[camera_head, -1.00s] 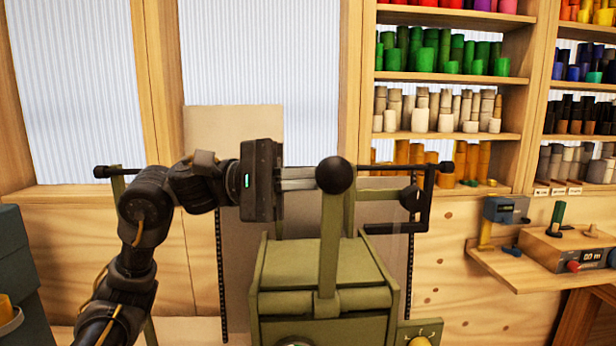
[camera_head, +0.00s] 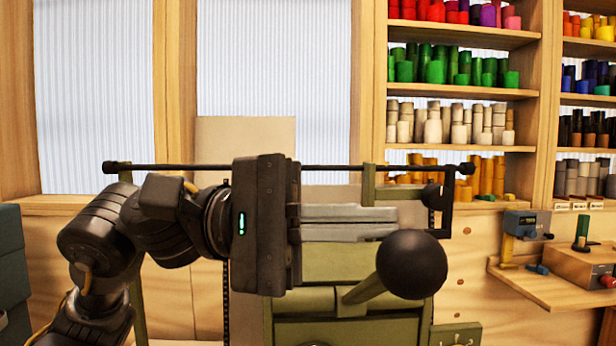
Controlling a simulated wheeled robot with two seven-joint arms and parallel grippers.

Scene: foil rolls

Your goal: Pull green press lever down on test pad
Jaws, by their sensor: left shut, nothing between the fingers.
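The green press (camera_head: 318,264) stands in the middle of the head view. Its lever (camera_head: 364,289) is a short-looking green arm tilted toward me, ending in a large black ball knob (camera_head: 411,264). My left gripper (camera_head: 392,223) comes in from the left with its fingers shut, pointing right. The fingers hold nothing and appear just above the knob, overlapping its top edge in the picture; I cannot tell whether they touch it. The test pad cannot be made out. My right gripper is out of view.
A dark horizontal bar (camera_head: 335,168) runs across behind the gripper, with a dark bracket (camera_head: 446,215) at its right end. A wooden side shelf (camera_head: 560,286) with small devices is at the right. Shelves of coloured rolls (camera_head: 465,94) stand behind.

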